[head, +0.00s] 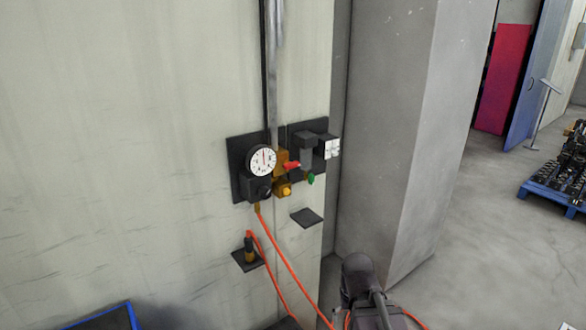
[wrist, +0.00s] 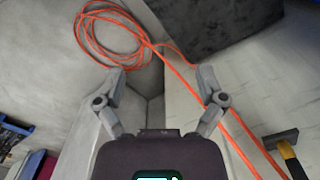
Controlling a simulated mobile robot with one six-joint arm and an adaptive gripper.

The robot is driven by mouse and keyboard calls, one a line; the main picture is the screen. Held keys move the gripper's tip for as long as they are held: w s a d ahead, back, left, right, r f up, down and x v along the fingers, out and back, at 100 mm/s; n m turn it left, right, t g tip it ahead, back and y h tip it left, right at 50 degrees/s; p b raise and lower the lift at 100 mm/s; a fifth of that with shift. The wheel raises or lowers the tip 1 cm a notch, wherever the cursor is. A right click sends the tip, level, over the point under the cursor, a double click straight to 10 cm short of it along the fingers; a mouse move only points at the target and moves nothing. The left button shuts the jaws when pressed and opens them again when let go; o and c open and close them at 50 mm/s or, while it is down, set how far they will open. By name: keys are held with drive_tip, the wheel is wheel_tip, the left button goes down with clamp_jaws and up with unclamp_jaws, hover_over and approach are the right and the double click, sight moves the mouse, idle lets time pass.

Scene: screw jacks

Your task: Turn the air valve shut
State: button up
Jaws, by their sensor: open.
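The air valve assembly is on a dark plate on the wall in the head view. A red lever (head: 291,166) sticks out to the right of a brass-coloured body (head: 281,158), which is probably the valve. A round white gauge (head: 262,160) is left of it, and a green knob (head: 310,178) is below right. In the wrist view my gripper (wrist: 160,78) is open, its two fingers wide apart with nothing between them. My arm shows at the bottom of the head view, below and right of the valve, apart from it. The valve does not show in the wrist view.
An orange hose (head: 280,252) hangs below the gauge; its coil (wrist: 110,35) lies on the floor in the wrist view. Two small dark shelves (head: 307,217) jut from the wall, the left one holding a black-and-yellow fitting (head: 249,249). A grey pillar (head: 385,130) stands right of the panel.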

drive_tip(key=shift+o, duration=0.8)
drive_tip(key=n+t+y+p, duration=0.7)
drive_tip(key=t+y+p, duration=0.4)
drive_tip(key=t, duration=0.4)
approach(294, 166)
drive_tip(key=s+d+h+p, duration=0.1)
drive_tip(key=s, duration=0.2)
drive_tip(key=shift+w+r, duration=0.2)
drive_tip(key=shift+w, duration=0.1)
drive_tip(key=shift+x, duration=6.8)
